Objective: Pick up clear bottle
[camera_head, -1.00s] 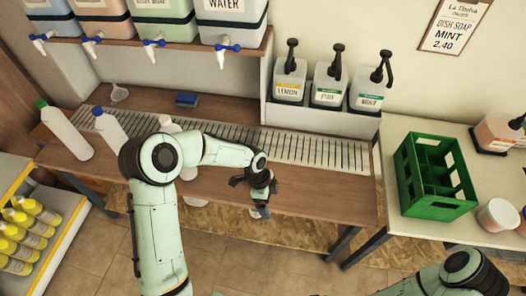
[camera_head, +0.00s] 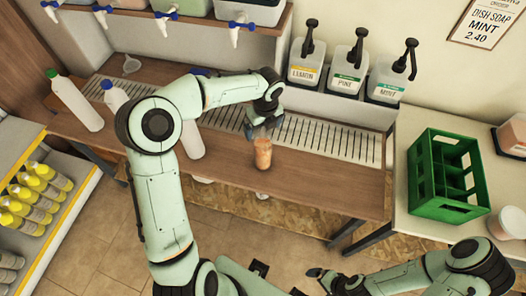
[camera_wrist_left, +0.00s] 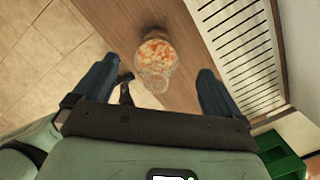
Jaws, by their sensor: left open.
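The clear bottle (camera_head: 263,154) stands on the wooden counter near its front edge, with orange showing through it. My left gripper (camera_head: 264,126) is just above and behind it in the head view. In the left wrist view the bottle (camera_wrist_left: 156,55) lies ahead, between the lines of the two spread fingers of my left gripper (camera_wrist_left: 158,85). The left gripper is open and empty. My right gripper (camera_head: 318,274) is low at the bottom of the head view, away from the counter; its jaw opening is unclear.
White bottles (camera_head: 76,103) stand on the left of the counter, one partly behind my left arm. A slotted drain strip (camera_head: 320,138) runs behind the clear bottle. Pump dispensers (camera_head: 310,70) stand at the back. A green crate (camera_head: 440,205) sits on the right table.

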